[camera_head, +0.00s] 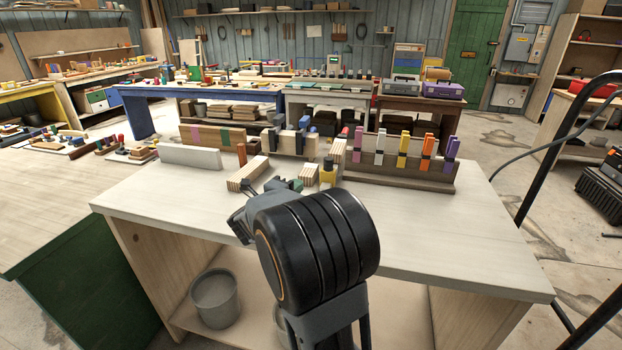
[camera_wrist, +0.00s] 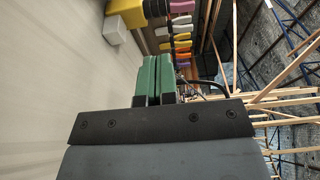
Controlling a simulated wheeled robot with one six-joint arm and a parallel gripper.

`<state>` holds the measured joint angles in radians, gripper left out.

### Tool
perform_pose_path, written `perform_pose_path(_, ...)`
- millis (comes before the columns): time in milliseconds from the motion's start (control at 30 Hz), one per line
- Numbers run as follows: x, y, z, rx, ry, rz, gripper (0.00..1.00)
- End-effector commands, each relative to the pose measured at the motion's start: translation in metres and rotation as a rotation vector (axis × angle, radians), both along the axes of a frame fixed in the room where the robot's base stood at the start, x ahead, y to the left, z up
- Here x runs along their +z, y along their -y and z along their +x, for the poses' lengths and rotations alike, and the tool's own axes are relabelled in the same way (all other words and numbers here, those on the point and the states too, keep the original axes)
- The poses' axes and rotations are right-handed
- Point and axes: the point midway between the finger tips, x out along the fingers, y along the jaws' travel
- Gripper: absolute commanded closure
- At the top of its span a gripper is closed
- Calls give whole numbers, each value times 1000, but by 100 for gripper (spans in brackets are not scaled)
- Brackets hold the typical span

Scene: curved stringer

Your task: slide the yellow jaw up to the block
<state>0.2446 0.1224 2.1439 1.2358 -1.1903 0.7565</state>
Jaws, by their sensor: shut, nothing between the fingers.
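The yellow jaw (camera_head: 327,176) stands on the pale bench top, right of my gripper, with a dark part at its top. It also shows at the top edge of the wrist view (camera_wrist: 126,12), cut off by the frame. A small pale block (camera_head: 309,176) is close to its left in the head view; a pale block (camera_wrist: 115,31) lies beside the yellow in the wrist view. I cannot tell whether they touch. My gripper (camera_head: 292,184) is low over the bench, partly hidden by my arm. In the wrist view its green fingers (camera_wrist: 156,72) are together and empty.
A striped laminated wood block (camera_head: 248,173) lies left of my gripper. A wooden rack (camera_head: 405,178) of coloured clamps stands at the right. Behind are a white bar (camera_head: 190,157) and a board with dark and blue clamps (camera_head: 285,143). The bench front is largely clear.

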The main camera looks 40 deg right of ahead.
Motion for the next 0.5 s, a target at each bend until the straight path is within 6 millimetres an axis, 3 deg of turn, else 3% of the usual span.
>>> perform_pose_path(500,0,87,18,-19,5,-2,100)
